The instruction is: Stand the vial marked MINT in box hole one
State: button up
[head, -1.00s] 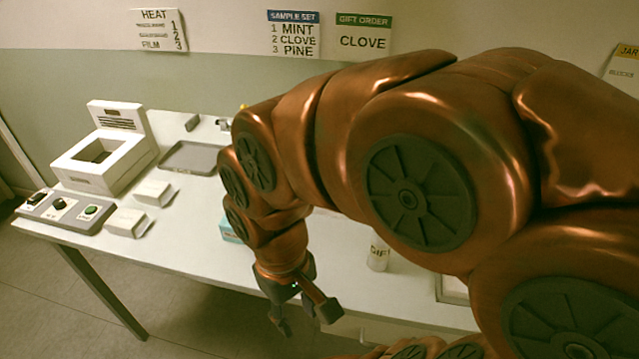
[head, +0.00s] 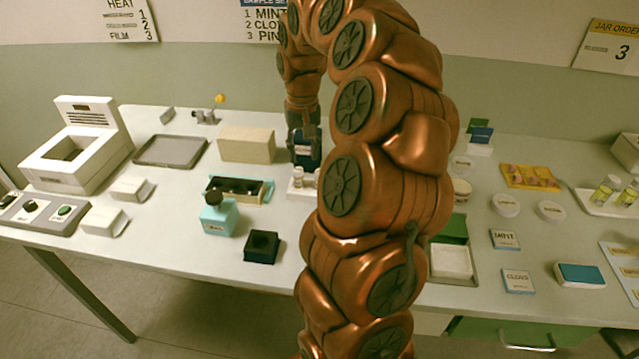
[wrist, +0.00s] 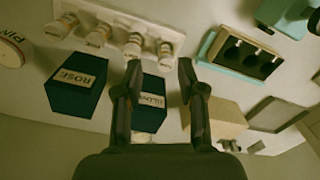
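My gripper (wrist: 160,68) is open, with nothing between its fingertips. In the wrist view, the fingertips are near a white rack (wrist: 113,18) holding a row of several small vials. The end vial (wrist: 165,52) appears just beyond the gap; I cannot read which vial is MINT. In the head view, the rack (head: 298,194) is partly hidden behind my arm. The teal-edged box (head: 267,190) has a row of dark holes and stands left of the rack. The wrist view shows the box (wrist: 205,45) with three dark, empty-looking holes.
Dark blue boxes, one marked ROSE (wrist: 75,85), stand beside the rack. A teal bottle (head: 218,217) and a black block (head: 262,246) stand in front of the holed box. A cardboard-coloured box (head: 246,144) and grey tray (head: 171,151) are behind.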

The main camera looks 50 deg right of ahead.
jog(key=m, duration=0.1)
send_over(320, 170)
jog(key=shift+w+d+f, duration=0.1)
jog(key=shift+w+f, duration=0.05)
jog(key=shift+f, duration=0.85)
jog(key=shift+f+p, duration=0.35)
jog(key=shift+f, duration=0.8)
jog(key=shift+s+a+f+p, duration=0.15)
jog(key=shift+f+p, duration=0.1)
jog(key=shift+f, duration=0.1)
jog(key=shift+s+a+f+p, duration=0.1)
jog(key=shift+f+p, duration=0.1)
jog(key=shift+f, duration=0.15)
jog(key=shift+s+a+f+p, duration=0.15)
jog(key=shift+f+p, duration=0.4)
jog(key=shift+f, duration=1.3)
jog(key=c, duration=0.7)
jog(key=shift+r, duration=0.1)
